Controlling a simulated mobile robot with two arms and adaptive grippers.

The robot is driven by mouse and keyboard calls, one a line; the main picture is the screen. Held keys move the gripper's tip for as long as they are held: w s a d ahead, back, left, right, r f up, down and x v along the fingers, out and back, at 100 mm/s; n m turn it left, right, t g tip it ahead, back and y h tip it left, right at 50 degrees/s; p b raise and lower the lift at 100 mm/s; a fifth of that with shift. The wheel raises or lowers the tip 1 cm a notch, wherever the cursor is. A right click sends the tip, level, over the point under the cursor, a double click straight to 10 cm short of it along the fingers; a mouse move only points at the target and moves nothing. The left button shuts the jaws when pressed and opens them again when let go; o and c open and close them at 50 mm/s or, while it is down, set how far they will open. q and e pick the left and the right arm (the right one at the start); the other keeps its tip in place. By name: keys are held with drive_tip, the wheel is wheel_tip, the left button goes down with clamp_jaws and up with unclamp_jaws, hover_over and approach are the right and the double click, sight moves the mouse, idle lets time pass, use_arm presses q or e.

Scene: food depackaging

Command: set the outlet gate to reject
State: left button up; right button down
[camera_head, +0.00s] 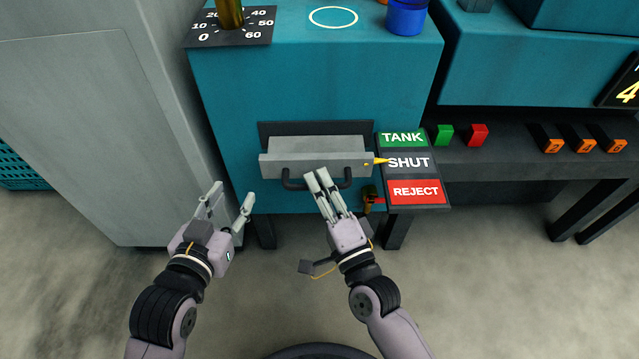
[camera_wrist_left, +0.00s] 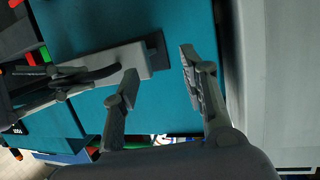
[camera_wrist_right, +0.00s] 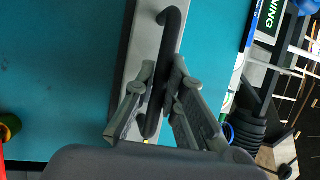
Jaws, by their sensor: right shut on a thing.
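The outlet gate (camera_head: 315,163) is a grey block on the front of the teal machine, with a black bar handle (camera_head: 290,184). Its yellow pointer (camera_head: 377,161) points at the white SHUT label (camera_head: 410,162). The green TANK label (camera_head: 402,139) is above it and the red REJECT label (camera_head: 416,191) below. My right gripper (camera_head: 318,176) is shut on the handle; in the right wrist view the handle (camera_wrist_right: 171,50) lies between its fingers. My left gripper (camera_head: 232,196) is open and empty, left of the handle and apart from the machine.
A grey cabinet (camera_head: 75,130) stands close on the left. A small brass-coloured fitting with a red part (camera_head: 370,197) sits just right of my right gripper. Green (camera_head: 443,134) and red (camera_head: 477,134) buttons are farther right. Open floor lies in front.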

idle(0.7)
drive_tip(key=shift+s, duration=0.2)
use_arm(q)
drive_tip(key=s+a+f+g+y+p, duration=0.2)
drive_tip(key=s+f+g, duration=0.4)
drive_tip(key=f, duration=0.3)
drive_tip(key=shift+s+a+g+p, duration=0.3)
drive_tip(key=shift+s+a, duration=0.4)
drive_tip(key=shift+s, duration=0.2)
use_arm(e)
drive_tip(key=s, duration=0.7)
drive_tip(key=shift+f, duration=0.2)
drive_tip(key=shift+a, duration=0.1)
drive_tip(key=c, duration=2.1)
unclamp_jaws()
drive_tip(key=shift+o, duration=1.4)
drive_tip(key=shift+s+r, duration=0.1)
drive_tip(key=shift+s, duration=0.05)
use_arm(q)
drive_tip(key=shift+s+r, duration=0.1)
use_arm(e)
drive_tip(key=shift+o, duration=0.8)
